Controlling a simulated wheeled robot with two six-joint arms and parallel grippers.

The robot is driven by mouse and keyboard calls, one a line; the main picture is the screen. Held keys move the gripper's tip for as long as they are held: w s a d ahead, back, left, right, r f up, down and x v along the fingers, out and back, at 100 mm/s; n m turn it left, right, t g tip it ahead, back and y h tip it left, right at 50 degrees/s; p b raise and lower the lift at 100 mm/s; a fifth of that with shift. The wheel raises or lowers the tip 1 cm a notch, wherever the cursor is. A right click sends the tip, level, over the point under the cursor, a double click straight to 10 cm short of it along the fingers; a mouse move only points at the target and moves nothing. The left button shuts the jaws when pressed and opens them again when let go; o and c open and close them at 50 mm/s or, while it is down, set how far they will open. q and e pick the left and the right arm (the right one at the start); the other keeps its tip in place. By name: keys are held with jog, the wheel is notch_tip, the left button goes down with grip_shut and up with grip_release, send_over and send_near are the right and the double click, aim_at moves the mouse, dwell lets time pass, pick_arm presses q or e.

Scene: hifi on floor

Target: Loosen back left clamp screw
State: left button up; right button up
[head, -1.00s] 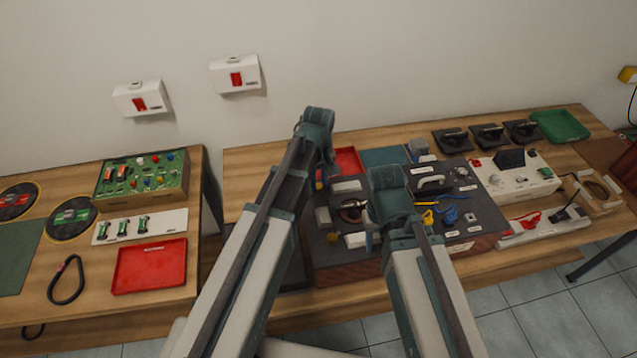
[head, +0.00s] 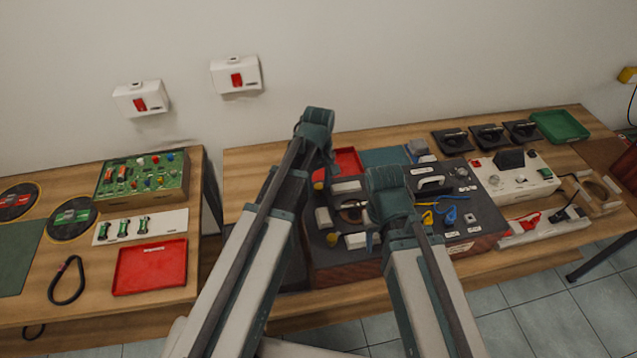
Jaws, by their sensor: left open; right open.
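The dark work board (head: 460,200) lies on the right-hand bench, with several small parts on it. A small yellow part shows beside my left arm at the board's back left. I cannot make out which part is the back left clamp screw; my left arm covers some of that area. Both arms reach over the board's left half. Their gripper fingers are hidden behind the arm links.
A red tray (head: 347,161) lies behind the board. A white device box (head: 515,178) and a power strip (head: 543,225) stand to its right. Blue and yellow tools (head: 448,214) lie on the board. The bench behind the device has several black holders (head: 488,135) and a green tray (head: 560,126).

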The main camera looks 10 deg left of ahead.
aim_at(319, 187)
pick_arm(q)
notch_tip(319, 187, up, 14)
jog(key=p, duration=1.3)
jog(key=shift+f, duration=0.25)
pick_arm(e)
notch_tip(319, 187, up, 14)
jog(key=shift+f, duration=0.25)
pick_arm(q)
jog(key=s+d+f+m+b, duration=0.2)
jog(key=s+f+m+b, duration=0.1)
jog(key=s+m, duration=0.1)
jog(key=s+d+f+m+b, duration=0.2)
jog(key=s+f+m+b, duration=0.1)
jog(key=s, duration=0.3)
jog(key=s+d+f+m+y+b, duration=0.1)
jog(key=s+d+f+m+b, duration=0.1)
jog(key=s+f+m+b, duration=0.2)
jog(key=shift+s+m, duration=0.5)
jog(key=shift+s, duration=0.25)
pick_arm(e)
notch_tip(319, 187, down, 10)
jog(key=shift+f, duration=0.1)
pick_arm(q)
jog(key=shift+s+d, duration=0.1)
jog(key=shift+s, duration=0.1)
pick_arm(e)
jog(key=shift+s, duration=0.1)
